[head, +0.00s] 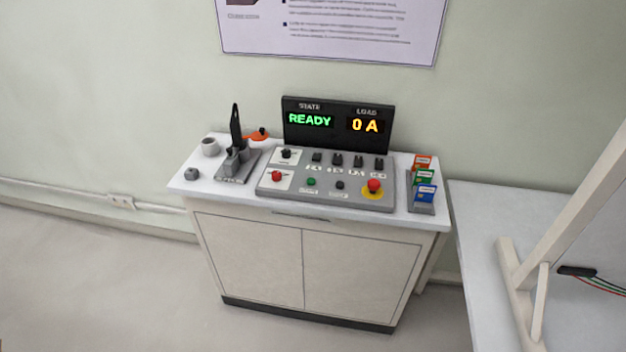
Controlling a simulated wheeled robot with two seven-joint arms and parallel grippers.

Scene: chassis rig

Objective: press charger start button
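A grey control panel (328,199) lies on top of a white cabinet. Its display (338,124) stands upright behind it and reads READY in green and 0 A in yellow. On the panel are a green button (311,182), a black button (340,185) beside it, a red button (277,176) at the left and a red mushroom button (375,186) on a yellow base at the right. Several black switches (337,159) run along the back row. The small labels are too blurred to read, so I cannot tell which is the charger start button. Neither gripper is in view.
The cabinet (260,252) stands against the wall. Coloured cards (426,193) stand at right. A table (480,235) with a frame is farther right.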

